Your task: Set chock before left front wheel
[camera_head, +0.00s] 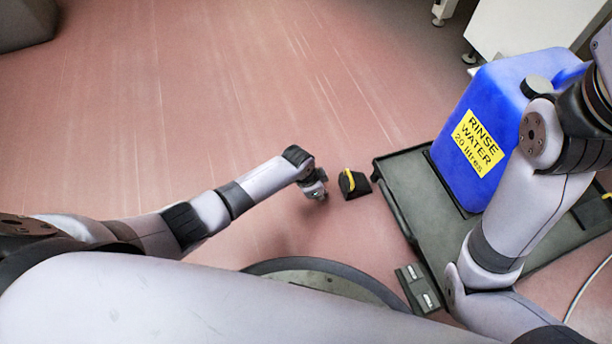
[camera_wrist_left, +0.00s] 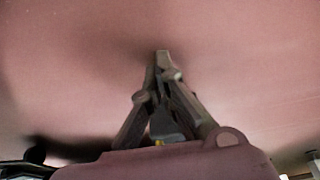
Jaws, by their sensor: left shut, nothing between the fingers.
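The chock (camera_head: 355,190) is a small black wedge with a yellow strip on top. A small gap shows between chock and trolley. My left gripper (camera_head: 322,193) is low over the floor, just left of the chock and apart from it. In the left wrist view its fingers (camera_wrist_left: 163,58) meet at the tips, empty, with bare floor beyond. The trolley's wheels are hidden or too small to make out. My right arm crosses the trolley; its gripper is out of view.
A blue rinse-water canister (camera_head: 490,125) with a yellow label stands on the trolley. A dark block with pale patches (camera_head: 418,287) is by the trolley's near edge. A white cabinet (camera_head: 525,25) stands at the back right. The red floor to the left is clear.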

